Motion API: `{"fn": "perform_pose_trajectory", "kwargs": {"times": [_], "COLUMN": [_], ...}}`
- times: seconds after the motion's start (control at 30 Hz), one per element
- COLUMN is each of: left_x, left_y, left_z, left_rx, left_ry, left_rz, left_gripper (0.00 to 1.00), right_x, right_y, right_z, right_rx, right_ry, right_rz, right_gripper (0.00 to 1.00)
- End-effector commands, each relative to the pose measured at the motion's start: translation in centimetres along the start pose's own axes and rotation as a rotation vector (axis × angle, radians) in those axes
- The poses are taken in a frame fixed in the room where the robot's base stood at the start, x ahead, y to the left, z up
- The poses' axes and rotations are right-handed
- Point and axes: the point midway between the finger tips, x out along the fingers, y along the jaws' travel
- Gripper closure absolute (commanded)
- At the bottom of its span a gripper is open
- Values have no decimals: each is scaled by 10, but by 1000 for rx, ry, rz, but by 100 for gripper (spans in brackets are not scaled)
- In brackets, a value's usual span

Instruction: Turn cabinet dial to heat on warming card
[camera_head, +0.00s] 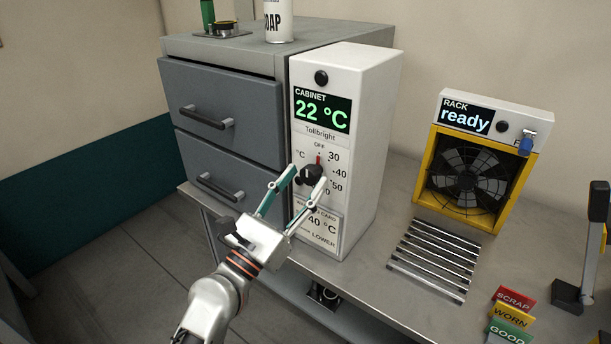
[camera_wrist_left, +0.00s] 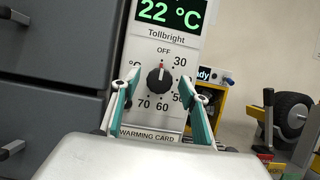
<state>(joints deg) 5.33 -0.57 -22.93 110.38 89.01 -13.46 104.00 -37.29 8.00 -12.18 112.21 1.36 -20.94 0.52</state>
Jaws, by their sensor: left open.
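The white cabinet (camera_head: 355,120) stands on the bench, its green display (camera_head: 322,110) reading 22 °C. Its black dial (camera_head: 312,174) has a red pointer aimed up at OFF; the dial also shows in the left wrist view (camera_wrist_left: 160,79), with marks including 30, 60 and 70. The warming card (camera_head: 320,228) below it reads 40 °C and LOWER, partly hidden by a finger; only its heading shows in the left wrist view (camera_wrist_left: 147,137). My left gripper (camera_head: 293,178) is open in front of the cabinet, fingers either side of the dial, apart from it. My right gripper is not in view.
Grey drawers (camera_head: 222,115) with bar handles adjoin the cabinet at left, a soap bottle (camera_head: 279,20) on top. At right stand a yellow fan rack (camera_head: 468,170) reading ready, a slatted metal grille (camera_head: 434,260) and coloured SCRAP, WORN and GOOD cards (camera_head: 512,318).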

Motion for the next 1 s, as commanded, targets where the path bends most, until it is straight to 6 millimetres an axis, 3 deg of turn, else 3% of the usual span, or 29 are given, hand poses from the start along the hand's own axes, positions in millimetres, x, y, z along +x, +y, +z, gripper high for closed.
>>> {"fn": "perform_pose_trajectory", "kwargs": {"times": [0.13,0.43,0.57,0.6,1.0], "left_x": [11,12,12,12,12], "left_y": [0,0,0,0,1], "left_z": [0,-1,-1,-1,-1], "left_rx": [1,1,1,1,54], "left_ry": [0,2,2,2,2], "left_rz": [-1,-1,0,0,-22], "left_gripper": [56,56,89,93,93], "right_x": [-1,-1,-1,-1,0], "right_y": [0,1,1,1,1], "right_z": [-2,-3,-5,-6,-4], "right_rx": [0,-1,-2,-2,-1], "right_ry": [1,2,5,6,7], "right_rz": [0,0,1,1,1], "right_gripper": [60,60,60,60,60]}}
